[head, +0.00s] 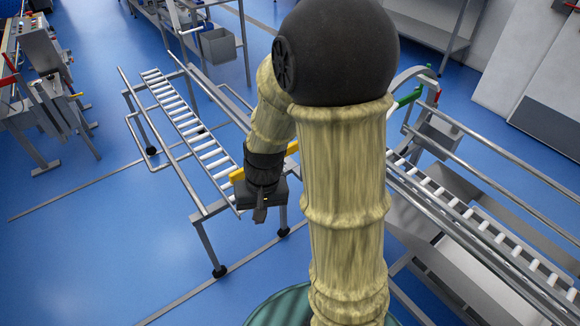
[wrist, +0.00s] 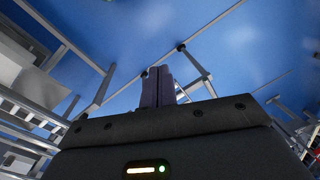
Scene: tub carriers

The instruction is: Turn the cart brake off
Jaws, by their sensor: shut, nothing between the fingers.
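The cart with a roller top (head: 185,130) stands left of my arm in the head view, on legs with dark casters (head: 219,271). Yellow parts (head: 237,175) show at its near end, on both sides of my wrist; I cannot tell whether they are one bar or whether they belong to the brake. No brake lever can be made out for certain. My gripper (head: 260,213) points down over the cart's near right corner, shut and empty. In the wrist view its fingers (wrist: 157,88) are together, with blue floor and metal frame legs beyond. I cannot tell whether they touch the cart.
A roller conveyor (head: 480,222) stands to the right, with a green part (head: 410,96) and a red part (head: 437,97) at its far end. A machine (head: 45,95) stands far left. A grey bin (head: 218,46) is at the back. Floor at lower left is clear.

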